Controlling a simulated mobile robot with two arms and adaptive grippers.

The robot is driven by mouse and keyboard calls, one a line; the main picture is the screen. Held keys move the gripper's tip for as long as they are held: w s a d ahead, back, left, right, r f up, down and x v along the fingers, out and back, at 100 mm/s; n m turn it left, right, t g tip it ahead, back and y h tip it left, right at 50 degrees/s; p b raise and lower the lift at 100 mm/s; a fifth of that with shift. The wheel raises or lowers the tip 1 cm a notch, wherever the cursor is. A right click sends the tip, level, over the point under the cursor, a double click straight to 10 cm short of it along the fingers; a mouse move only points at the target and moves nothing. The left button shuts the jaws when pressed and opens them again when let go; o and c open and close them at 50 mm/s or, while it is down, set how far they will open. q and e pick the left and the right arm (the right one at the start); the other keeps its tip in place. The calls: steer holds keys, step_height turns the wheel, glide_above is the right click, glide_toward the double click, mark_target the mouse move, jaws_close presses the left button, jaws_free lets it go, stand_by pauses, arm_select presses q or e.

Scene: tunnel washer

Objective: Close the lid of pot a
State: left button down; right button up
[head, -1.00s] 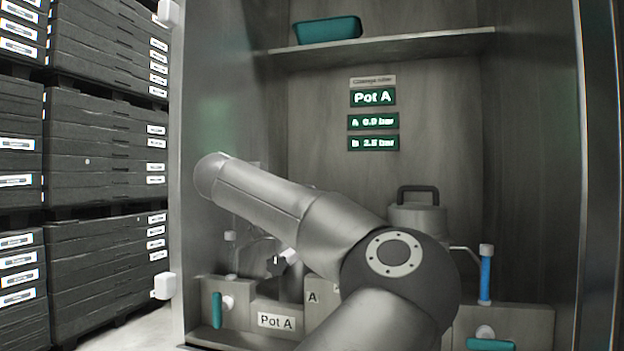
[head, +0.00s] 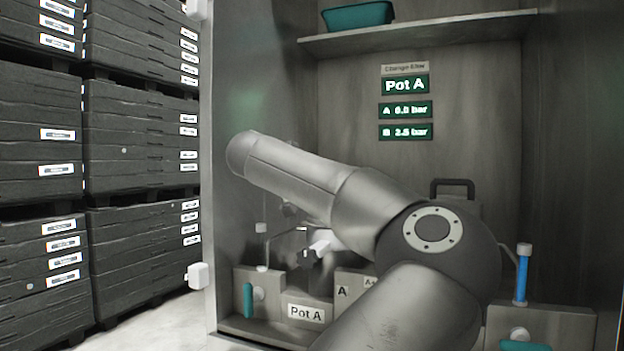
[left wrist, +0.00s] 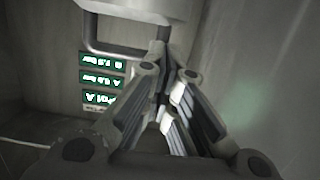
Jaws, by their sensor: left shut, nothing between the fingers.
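The Pot A name plate (head: 306,313) is at the lower left of the cabinet in the head view. The pot area behind it is mostly hidden by my left arm. My left gripper (head: 318,246) is partly visible below the forearm, above the plate; it is shut and empty. A metal pot with a dark loop handle (head: 452,184) on top shows behind my arm's elbow at the right. The left wrist view is upside down and shows my shut fingers (left wrist: 170,80) with a dark loop handle (left wrist: 120,48) beyond them. I cannot tell which pot that handle belongs to.
Stacked dark crates (head: 142,140) stand left of the cabinet. A shelf (head: 430,28) with a teal bin (head: 358,16) is above. Green signs (head: 405,84) are on the back wall. A blue tube (head: 521,278) stands at the right, a teal lever (head: 248,300) at the left.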

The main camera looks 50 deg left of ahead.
arm_select(q)
steer(key=s+d+f+b, duration=0.1)
steer(key=s+d, duration=0.3)
steer(key=s, duration=0.4)
steer(key=shift+s+d+f, duration=0.25)
steer(key=shift+d+f, duration=0.05)
steer(key=shift+f, duration=0.15)
arm_select(e)
steer(key=w+r, duration=0.1)
steer(key=r, duration=0.2)
steer(key=shift+w, duration=0.35)
steer(key=shift+s, duration=0.1)
